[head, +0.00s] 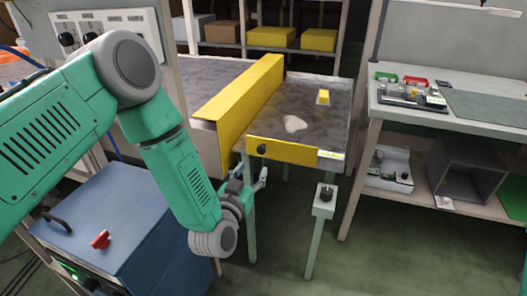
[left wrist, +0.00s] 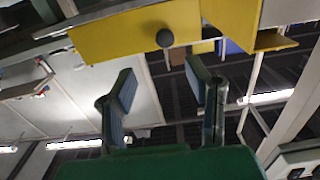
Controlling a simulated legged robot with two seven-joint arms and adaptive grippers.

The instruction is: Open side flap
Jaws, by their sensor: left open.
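A yellow flap (head: 290,152) with a round black knob (head: 261,149) sits upright along the near edge of the grey conveyor table. In the left wrist view the yellow flap (left wrist: 115,36) and its dark knob (left wrist: 165,38) are at the top, beyond the fingers. My left gripper (head: 253,184) is below and slightly left of the knob, apart from it. In the left wrist view my left gripper (left wrist: 162,68) has its two fingers spread with nothing between them. My right gripper is not in view.
A long yellow guard (head: 238,98) runs along the table's left side, close to my left arm. A blue cabinet (head: 125,230) stands at the lower left. A post with a black button (head: 325,198) stands right of the flap. A workbench (head: 450,118) is at the right.

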